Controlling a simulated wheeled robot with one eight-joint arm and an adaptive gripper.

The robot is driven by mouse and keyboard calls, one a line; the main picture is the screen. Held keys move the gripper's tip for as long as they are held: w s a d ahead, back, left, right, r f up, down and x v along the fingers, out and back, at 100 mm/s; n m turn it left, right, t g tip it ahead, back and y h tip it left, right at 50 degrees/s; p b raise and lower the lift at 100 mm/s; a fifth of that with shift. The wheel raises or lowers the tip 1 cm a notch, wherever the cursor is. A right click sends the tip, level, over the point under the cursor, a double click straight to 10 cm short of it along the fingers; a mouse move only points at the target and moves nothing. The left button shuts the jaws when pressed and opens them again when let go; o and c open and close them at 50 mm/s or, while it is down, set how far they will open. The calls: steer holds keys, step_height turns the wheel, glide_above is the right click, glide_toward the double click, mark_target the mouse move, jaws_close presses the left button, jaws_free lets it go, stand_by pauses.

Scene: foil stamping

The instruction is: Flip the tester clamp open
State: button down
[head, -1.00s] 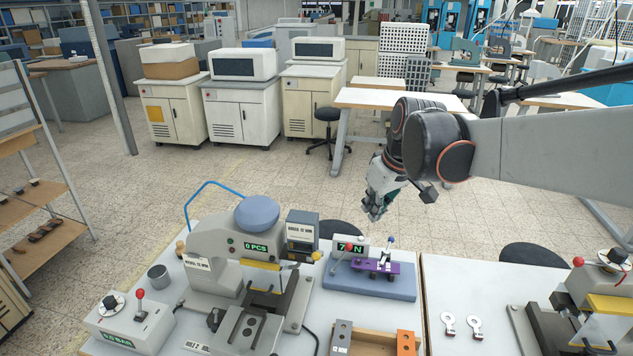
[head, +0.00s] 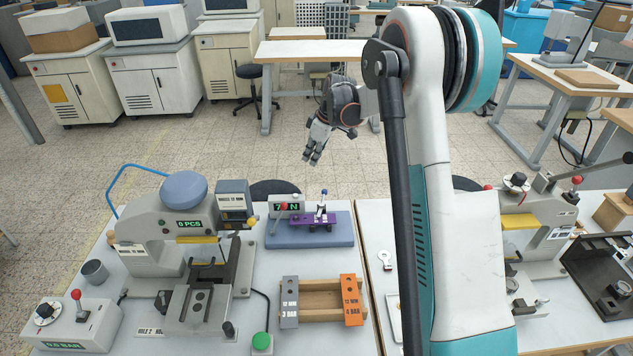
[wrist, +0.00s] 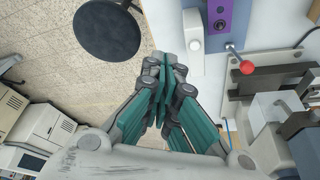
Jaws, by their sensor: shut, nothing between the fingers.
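The tester (head: 345,232) is a blue-grey base with a white display box (head: 273,212) reading in green, a red ball and a purple plate (head: 300,220). Its small clamp (head: 321,213) stands on the plate, with a blue-tipped lever (head: 323,194) pointing up. My gripper (head: 311,160) hangs beyond the table's far edge, above the tester in the head view and apart from it. In the wrist view its teal fingers (wrist: 160,75) are together and empty. There, part of the purple plate (wrist: 228,18) shows at the top, and a red ball (wrist: 247,67) below it; the clamp lever is not clear.
A foil press (head: 182,225) stands left of the tester. A wooden holder (head: 321,285) with a grey bar (head: 289,302) and an orange bar (head: 351,300) lies in front. A dark stool (wrist: 106,30) is beyond the table. My arm hides part of the right table.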

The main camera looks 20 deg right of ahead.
mark_target(322, 203)
steer(key=f, duration=0.1)
steer(key=w+d+f, duration=0.1)
steer(key=f, duration=0.1)
steer(key=shift+w+d+n, duration=0.3)
steer(key=shift+w+d, duration=0.05)
steer(key=b+x, duration=0.2)
steer(key=x, duration=0.8)
steer(key=s+d, duration=0.2)
steer(key=s, duration=0.1)
steer(key=shift+d+f+b, duration=0.15)
steer(key=shift+d+b, duration=0.1)
steer(key=shift+b, duration=0.05)
